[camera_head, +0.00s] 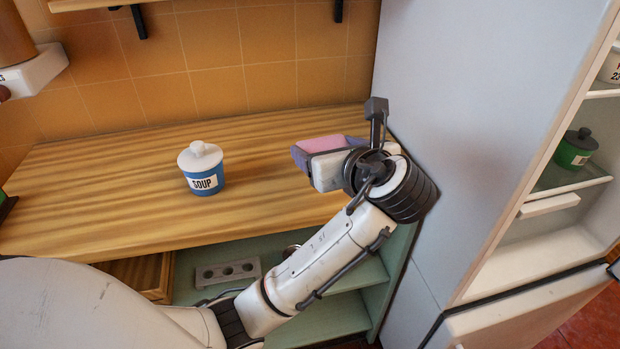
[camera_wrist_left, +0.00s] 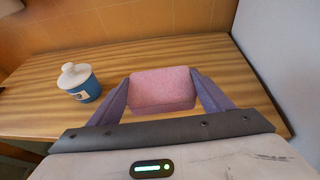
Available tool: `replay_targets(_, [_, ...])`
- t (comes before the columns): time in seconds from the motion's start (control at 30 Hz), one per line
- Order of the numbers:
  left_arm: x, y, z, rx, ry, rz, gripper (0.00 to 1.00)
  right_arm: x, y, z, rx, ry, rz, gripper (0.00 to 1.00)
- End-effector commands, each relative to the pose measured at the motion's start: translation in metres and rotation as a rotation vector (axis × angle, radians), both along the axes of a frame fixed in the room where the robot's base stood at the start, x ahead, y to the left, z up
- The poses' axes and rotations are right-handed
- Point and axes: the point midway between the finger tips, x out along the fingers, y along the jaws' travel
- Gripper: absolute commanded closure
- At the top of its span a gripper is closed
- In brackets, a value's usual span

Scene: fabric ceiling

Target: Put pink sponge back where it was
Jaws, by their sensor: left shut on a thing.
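The pink sponge (camera_wrist_left: 162,90) is a rounded block held between the two purple fingers of my left gripper (camera_wrist_left: 165,96) in the left wrist view. In the head view, the sponge (camera_head: 322,144) shows partly behind the gripper (camera_head: 312,158), over the right part of the wooden counter (camera_head: 110,200). I cannot tell whether the sponge touches the counter or is a little above it. My right gripper is not in view.
A blue and white soup jar (camera_head: 203,170) with a lid stands on the counter left of the sponge. A grey cabinet wall (camera_head: 480,110) rises close at the right. Green shelves (camera_head: 340,312) lie below the counter.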

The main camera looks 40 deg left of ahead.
Motion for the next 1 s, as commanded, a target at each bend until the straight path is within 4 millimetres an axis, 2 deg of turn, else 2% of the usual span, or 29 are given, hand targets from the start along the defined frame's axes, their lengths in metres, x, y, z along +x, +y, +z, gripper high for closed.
replay_targets(0.03, [0.015, 0.014, -0.002, -0.002, -0.001, 0.066, 0.45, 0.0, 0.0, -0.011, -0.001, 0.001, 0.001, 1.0])
replay_targets(0.2, [0.044, 0.045, 0.001, -0.001, 0.0, 0.217, 0.45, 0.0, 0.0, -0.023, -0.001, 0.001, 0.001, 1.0])
replay_targets(0.47, [0.059, 0.058, -0.005, 0.003, 0.001, 0.292, 0.45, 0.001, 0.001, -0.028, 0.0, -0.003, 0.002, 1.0])
replay_targets(1.0, [0.058, 0.058, -0.088, 0.004, 0.004, 0.291, 0.45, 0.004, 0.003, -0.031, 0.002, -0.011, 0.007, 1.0])
